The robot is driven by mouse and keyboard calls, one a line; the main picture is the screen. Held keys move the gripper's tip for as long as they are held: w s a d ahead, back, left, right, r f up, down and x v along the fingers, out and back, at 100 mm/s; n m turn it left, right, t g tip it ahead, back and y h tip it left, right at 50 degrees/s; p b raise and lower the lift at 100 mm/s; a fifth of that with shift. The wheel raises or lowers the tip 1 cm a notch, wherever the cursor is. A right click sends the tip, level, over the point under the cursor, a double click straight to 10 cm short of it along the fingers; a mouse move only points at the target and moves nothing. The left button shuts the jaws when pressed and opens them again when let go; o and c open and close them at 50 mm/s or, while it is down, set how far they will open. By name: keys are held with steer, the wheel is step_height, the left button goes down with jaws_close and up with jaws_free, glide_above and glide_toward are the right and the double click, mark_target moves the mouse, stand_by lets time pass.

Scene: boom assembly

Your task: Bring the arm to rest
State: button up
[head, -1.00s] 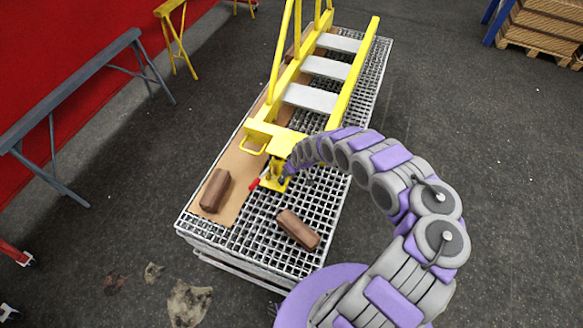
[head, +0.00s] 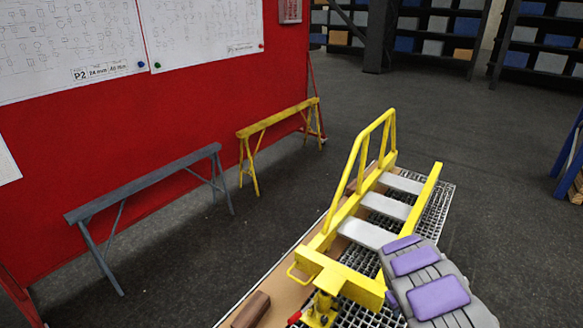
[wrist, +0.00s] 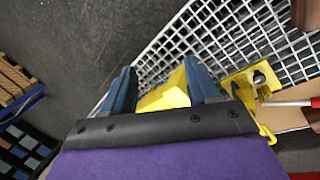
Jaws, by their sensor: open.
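My gripper (wrist: 158,66) shows in the wrist view as two blue fingers spread apart. A yellow part (wrist: 165,96) of the boom assembly shows between them; I cannot tell whether they touch it. My arm (head: 430,290), grey with purple pads, is at the lower right of the head view, and its gripper end is out of sight there. The yellow boom (head: 330,245) with its railing and pale steps lies on the grated table (head: 436,205). At its near end is a yellow bracket (head: 320,309), also visible in the wrist view (wrist: 255,84) near a red-tipped rod (wrist: 290,103).
A brown block (head: 252,309) lies on the table board at the near left. A grey trestle (head: 150,185) and a yellow trestle (head: 278,120) stand by the red wall (head: 230,95). Shelving (head: 440,30) stands at the back. The floor right of the table is mostly clear.

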steer(key=s+r+m+g+b, duration=0.1)
steer(key=s+r, duration=0.3)
steer(key=r, duration=0.3)
steer(key=s+a+r+m+h+b, duration=0.1)
steer(key=s+r+m, duration=0.1)
steer(key=s+r, duration=0.35)
steer(key=s+r+m+g+b, duration=0.1)
steer(key=s+r+b, duration=0.1)
steer(key=r, duration=0.6)
steer(key=s+a+r+y+b, duration=0.2)
steer(key=s+a, duration=0.9)
steer(key=s, duration=0.3)
steer(key=s+a+r+y+b, duration=0.2)
steer(key=s+a, duration=0.9)
steer(key=s, duration=0.4)
steer(key=shift+s+r+n+g+y, duration=0.15)
steer(key=shift+n+g+y, duration=0.15)
steer(key=shift+n+g, duration=0.1)
